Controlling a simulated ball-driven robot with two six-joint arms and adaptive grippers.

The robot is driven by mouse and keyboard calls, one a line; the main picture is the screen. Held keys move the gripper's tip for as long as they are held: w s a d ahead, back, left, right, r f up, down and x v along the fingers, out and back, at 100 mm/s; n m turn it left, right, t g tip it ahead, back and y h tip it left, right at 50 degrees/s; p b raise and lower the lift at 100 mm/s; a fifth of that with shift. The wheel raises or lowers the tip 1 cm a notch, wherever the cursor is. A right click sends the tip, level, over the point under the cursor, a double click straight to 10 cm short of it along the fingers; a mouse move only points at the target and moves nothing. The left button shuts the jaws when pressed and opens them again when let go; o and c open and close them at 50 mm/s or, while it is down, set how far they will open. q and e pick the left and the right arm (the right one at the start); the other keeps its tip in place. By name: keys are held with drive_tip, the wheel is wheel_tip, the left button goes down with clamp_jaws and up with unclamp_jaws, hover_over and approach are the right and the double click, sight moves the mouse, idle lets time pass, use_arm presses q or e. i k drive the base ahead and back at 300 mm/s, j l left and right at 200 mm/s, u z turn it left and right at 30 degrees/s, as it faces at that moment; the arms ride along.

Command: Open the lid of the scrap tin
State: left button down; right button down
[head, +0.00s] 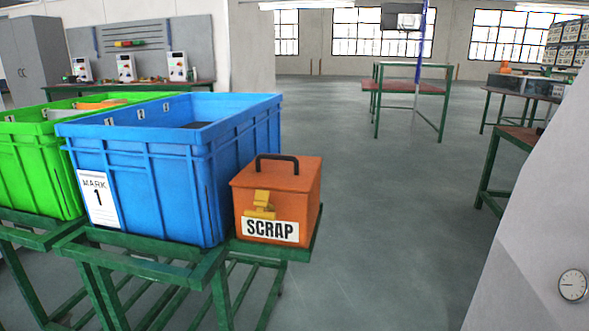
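The scrap tin (309,207) is an orange box with a white SCRAP label on its front. It stands upright at the right end of a green metal stand. Its lid (247,177) is closed and carries a black handle (277,157) on top. A yellow latch (261,205) sits on the front, just above the label. Neither of my grippers shows in the head view.
A blue crate (168,150) marked MARK 1 stands directly left of the tin, and a green crate (35,165) stands further left. The green stand (150,268) carries them. Open floor (400,200) lies right of the tin. A green-framed table (410,88) stands far back.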

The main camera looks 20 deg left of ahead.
sight(288, 173)
drive_tip(key=i, duration=0.15)
drive_tip(key=i+u, duration=0.15)
drive_tip(key=u, duration=0.2)
drive_tip(key=i+u, duration=0.15)
drive_tip(key=u, duration=0.2)
drive_tip(key=i+u, duration=0.15)
drive_tip(key=u, duration=0.2)
